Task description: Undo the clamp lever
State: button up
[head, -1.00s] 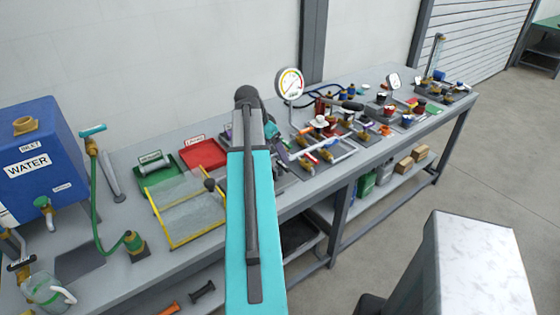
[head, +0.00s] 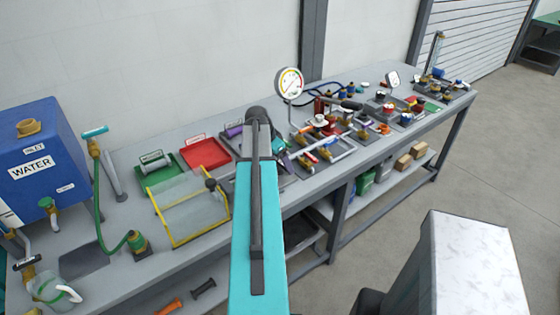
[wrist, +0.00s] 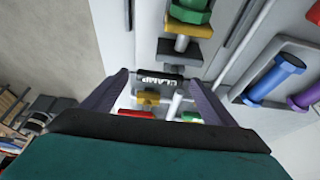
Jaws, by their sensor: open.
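In the wrist view a black block marked CLAMP (wrist: 160,80) lies between the tips of my gripper (wrist: 158,84), whose two purple-grey fingers are spread apart. A pale grey rod (wrist: 175,106) shows just below the block, between the fingers; I cannot tell whether it is the clamp lever. A brass-yellow piece (wrist: 148,98) and a red part (wrist: 136,113) also show between the fingers. Contact with the fingers cannot be made out. In the head view my arm covers most of the gripper and the clamp area.
In the wrist view a green nut (wrist: 190,14) on a yellow piece is above the clamp, and a tray with blue (wrist: 272,80) and purple bolts is to the right. In the head view, a pressure gauge (head: 289,82) and crowded fittings stand right of my arm.

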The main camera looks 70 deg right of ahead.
jog(key=shift+c, duration=0.5)
jog(key=c, duration=1)
jog(key=shift+o, duration=0.3)
